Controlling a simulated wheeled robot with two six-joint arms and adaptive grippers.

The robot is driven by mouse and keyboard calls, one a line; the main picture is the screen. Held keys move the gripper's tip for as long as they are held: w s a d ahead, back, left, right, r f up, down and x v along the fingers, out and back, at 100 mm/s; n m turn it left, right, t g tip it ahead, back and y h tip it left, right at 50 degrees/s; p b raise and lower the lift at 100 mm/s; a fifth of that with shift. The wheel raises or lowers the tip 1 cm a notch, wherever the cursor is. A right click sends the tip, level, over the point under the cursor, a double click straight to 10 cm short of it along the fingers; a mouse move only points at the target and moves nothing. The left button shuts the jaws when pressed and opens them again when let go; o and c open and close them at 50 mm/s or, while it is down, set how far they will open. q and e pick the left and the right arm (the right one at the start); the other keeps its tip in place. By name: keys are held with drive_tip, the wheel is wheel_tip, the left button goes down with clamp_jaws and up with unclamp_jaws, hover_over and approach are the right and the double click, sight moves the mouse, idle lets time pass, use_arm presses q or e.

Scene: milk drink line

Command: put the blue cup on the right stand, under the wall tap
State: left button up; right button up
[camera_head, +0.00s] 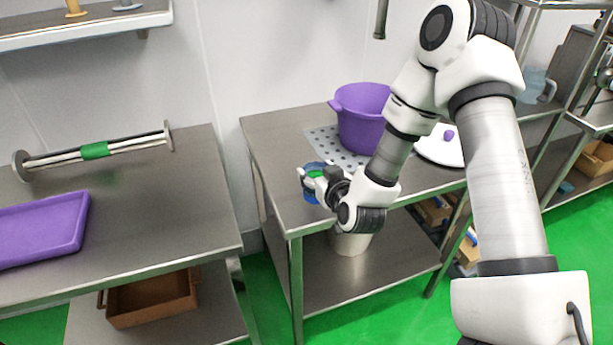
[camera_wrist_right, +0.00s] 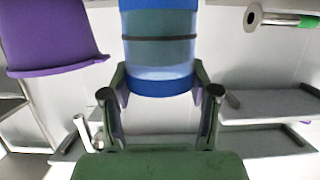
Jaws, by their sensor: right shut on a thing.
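The blue cup (camera_head: 310,196) is in my right gripper (camera_head: 318,181), near the left front part of the middle steel table. In the right wrist view the cup (camera_wrist_right: 160,85) has blue bands and a see-through middle, and the fingers of the gripper (camera_wrist_right: 162,97) are on both sides of its end. I cannot tell whether the cup touches the table. A dark wall tap (camera_head: 381,18) hangs at the top. A perforated metal plate (camera_head: 322,139) lies on the table, partly under a purple pot. I cannot tell which part is the right stand. My left gripper is not in view.
The purple pot (camera_head: 358,128) stands just behind and right of the cup; it also shows in the right wrist view (camera_wrist_right: 50,40). A white lid (camera_head: 438,150) lies right of it. The left table (camera_head: 170,210) holds a purple tray (camera_head: 35,230) and a metal roller (camera_head: 130,145).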

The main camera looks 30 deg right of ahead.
drive_tip(key=p+x, duration=0.1)
drive_tip(key=x, duration=0.2)
drive_tip(key=f+x, duration=0.1)
drive_tip(key=x, duration=0.3)
drive_tip(key=shift+w+d+f+p, duration=0.1)
drive_tip(key=shift+f+p, duration=0.1)
drive_tip(key=shift+p, duration=0.2)
drive_tip(key=shift+w+d+f, duration=0.1)
drive_tip(key=shift+f, duration=0.2)
drive_tip(key=shift+f, duration=0.1)
drive_tip(key=o, duration=1.6)
drive_tip(key=shift+c, duration=0.2)
